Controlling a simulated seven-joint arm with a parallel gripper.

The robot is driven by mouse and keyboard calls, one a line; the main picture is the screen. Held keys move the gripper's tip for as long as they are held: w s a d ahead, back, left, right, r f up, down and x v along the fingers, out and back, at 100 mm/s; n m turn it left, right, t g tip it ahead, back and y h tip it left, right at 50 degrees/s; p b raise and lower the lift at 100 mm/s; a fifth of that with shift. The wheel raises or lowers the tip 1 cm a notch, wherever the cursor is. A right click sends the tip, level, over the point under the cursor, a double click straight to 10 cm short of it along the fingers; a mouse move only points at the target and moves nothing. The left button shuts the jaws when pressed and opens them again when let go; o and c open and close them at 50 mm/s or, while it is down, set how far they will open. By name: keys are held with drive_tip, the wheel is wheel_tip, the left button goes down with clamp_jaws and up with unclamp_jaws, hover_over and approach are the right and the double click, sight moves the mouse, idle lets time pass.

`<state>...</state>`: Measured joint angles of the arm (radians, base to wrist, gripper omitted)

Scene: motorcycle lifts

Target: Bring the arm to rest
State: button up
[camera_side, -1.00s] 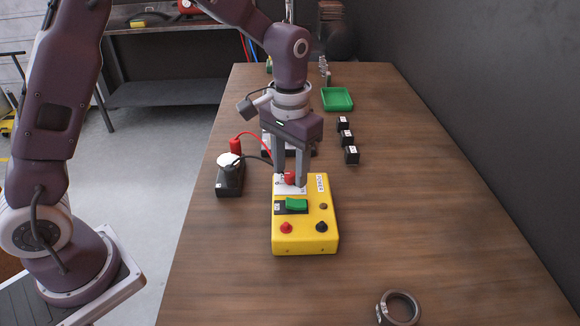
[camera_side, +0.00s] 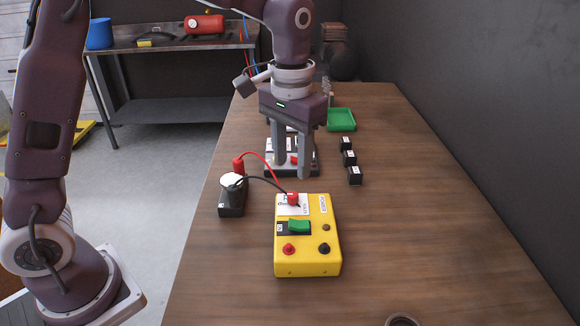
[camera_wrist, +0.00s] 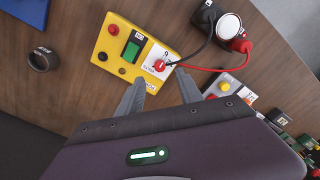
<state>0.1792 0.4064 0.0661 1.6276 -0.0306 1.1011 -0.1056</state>
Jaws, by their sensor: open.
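My gripper (camera_side: 291,160) is open and empty. In the side view it hangs above the table, beyond the far end of the yellow box (camera_side: 307,262). In the wrist view my gripper (camera_wrist: 160,95) shows its two fingers apart, below the box (camera_wrist: 112,68) in the picture. A red knob (camera_side: 292,199) on the box stands clear of the fingers; it also shows in the wrist view (camera_wrist: 159,66). A green switch (camera_side: 299,225) and red and black terminals are on the box top.
A black block with a round white-topped part (camera_side: 232,182) stands left of the box, with red and black leads. Small black blocks (camera_side: 354,176) and a green tray (camera_side: 341,119) lie to the right and back. A dark ring (camera_side: 403,320) lies at the front. Table right of the box is clear.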

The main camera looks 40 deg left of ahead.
drive_tip(key=s+a+r+t, duration=0.3)
drive_tip(key=s+r, duration=0.5)
drive_tip(key=s, duration=0.4)
drive_tip(key=s+a+f+t, duration=0.2)
drive_tip(key=s, duration=0.9)
drive_tip(key=shift+s+t, duration=0.25)
drive_tip(key=shift+t, duration=0.05)
